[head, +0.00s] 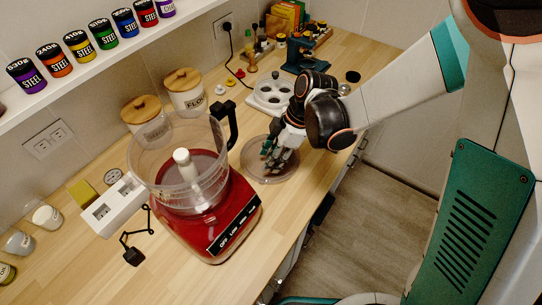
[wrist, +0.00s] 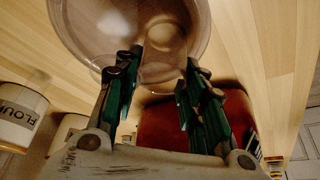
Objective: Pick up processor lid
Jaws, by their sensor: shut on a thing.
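The processor lid (head: 262,175) is a clear round disc low over the counter, right of the food processor. In the wrist view the lid (wrist: 85,22) fills the top, with a clear raised part between the fingers. My gripper (head: 270,153) is over the lid in the head view. In the wrist view my gripper (wrist: 160,82) has its green-padded fingers on either side of that clear raised part and is shut on it. Whether the lid touches the counter is hard to tell. The food processor (head: 228,222) has a red base and a clear, open-topped bowl.
Two wooden-lidded jars, one a flour jar (head: 187,100), stand behind the processor. A white holder with round wells (head: 262,96) and a blue microscope-like item (head: 302,55) stand beyond the lid. A white power strip (head: 112,208) lies left. The front counter is mostly clear.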

